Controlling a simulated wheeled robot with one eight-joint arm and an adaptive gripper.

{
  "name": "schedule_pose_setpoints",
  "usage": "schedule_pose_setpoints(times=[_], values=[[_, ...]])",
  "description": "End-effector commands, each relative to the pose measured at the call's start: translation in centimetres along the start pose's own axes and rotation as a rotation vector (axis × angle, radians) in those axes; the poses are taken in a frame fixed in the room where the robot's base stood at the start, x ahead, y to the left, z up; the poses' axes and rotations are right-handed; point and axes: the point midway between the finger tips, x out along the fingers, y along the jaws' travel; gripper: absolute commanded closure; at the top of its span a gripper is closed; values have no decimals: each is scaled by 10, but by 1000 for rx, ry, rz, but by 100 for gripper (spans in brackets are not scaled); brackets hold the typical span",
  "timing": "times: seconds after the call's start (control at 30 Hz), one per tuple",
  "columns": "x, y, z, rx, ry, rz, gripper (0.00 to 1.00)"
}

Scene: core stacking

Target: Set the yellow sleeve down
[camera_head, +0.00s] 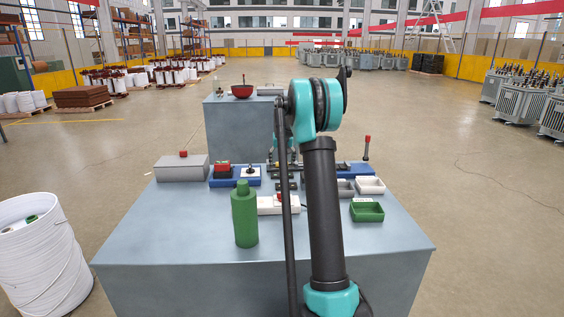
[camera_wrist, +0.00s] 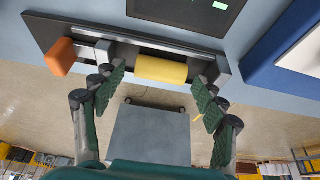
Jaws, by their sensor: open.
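The yellow sleeve (camera_wrist: 162,69) lies on its side in the wrist view, on a dark fixture (camera_wrist: 100,32) with grey metal pieces at both sides of it. My gripper (camera_wrist: 157,80) is open, its green-padded fingers spread to the left and right of the sleeve. I see a gap between each finger pad and the sleeve. An orange block (camera_wrist: 60,57) is at the fixture's left end. In the head view my arm hides most of the fixture area, and I cannot make out the sleeve there.
On the grey table (camera_head: 160,235) stand a green bottle (camera_head: 245,215), a green tray (camera_head: 367,210), a white bin (camera_head: 370,185) and a grey box (camera_head: 181,167). A blue fixture (camera_wrist: 275,45) is at the right in the wrist view. The table's front left is clear.

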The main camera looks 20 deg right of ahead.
Motion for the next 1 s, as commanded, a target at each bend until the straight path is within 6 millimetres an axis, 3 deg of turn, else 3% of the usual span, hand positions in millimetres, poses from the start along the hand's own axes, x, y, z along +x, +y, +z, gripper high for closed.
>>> schedule_pose_setpoints(times=[0.17,0.63,0.8,1.0], values=[[-15,0,-1,0,0,0,29],[-104,0,0,0,0,0,29],[-119,0,-1,0,0,0,29],[-122,0,-1,0,0,0,29]])
